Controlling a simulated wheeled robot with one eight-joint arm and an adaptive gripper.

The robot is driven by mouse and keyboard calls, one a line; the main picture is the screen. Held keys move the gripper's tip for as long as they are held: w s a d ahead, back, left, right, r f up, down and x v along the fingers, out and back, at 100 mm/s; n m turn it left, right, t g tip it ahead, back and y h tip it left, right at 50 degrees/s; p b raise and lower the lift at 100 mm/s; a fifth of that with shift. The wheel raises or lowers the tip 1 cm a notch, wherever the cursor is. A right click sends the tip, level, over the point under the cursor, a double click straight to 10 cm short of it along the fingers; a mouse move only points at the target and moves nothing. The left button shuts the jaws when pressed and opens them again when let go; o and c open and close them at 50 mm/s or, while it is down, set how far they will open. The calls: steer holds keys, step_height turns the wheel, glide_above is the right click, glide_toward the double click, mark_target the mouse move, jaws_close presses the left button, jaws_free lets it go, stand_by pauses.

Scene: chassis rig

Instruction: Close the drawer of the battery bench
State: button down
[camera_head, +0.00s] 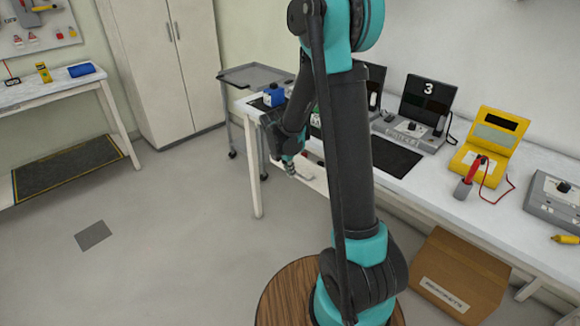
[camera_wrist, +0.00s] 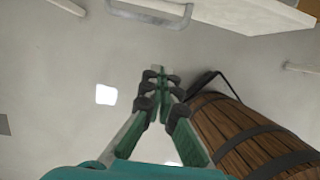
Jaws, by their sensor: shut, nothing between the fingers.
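The battery bench (camera_head: 425,193) is the long white-topped table along the right wall. A pale drawer part (camera_head: 315,180) shows below its top, mostly hidden behind my arm. In the wrist view a white panel (camera_wrist: 245,14), seemingly the drawer, is at the top edge, with a grey bar handle (camera_wrist: 150,17) to its left. How far the drawer stands out cannot be told. My gripper (camera_head: 290,168) is shut and empty, low in front of the bench. In the wrist view my gripper (camera_wrist: 160,76) points toward the handle, with a gap of floor between them.
On the bench are a dark mat (camera_head: 392,156), a tester marked 3 (camera_head: 425,100) and a yellow case (camera_head: 490,140). A cardboard box (camera_head: 460,275) sits under it. A grey cart (camera_head: 255,76) stands beyond its far end.

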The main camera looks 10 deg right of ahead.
mark_target(309, 176)
steer(key=shift+w+d+f, duration=0.5)
steer(key=shift+d+f, duration=0.2)
steer(key=shift+f, duration=0.15)
steer(key=shift+w+d+f, duration=0.55)
steer(key=shift+d+f, duration=0.15)
steer(key=shift+f, duration=0.1)
steer(key=shift+w+d+f, duration=0.5)
steer(key=shift+d+f, duration=0.2)
steer(key=shift+f, duration=0.15)
steer(key=w+d, duration=0.1)
steer(key=d, duration=0.1)
steer(key=w+d, duration=0.2)
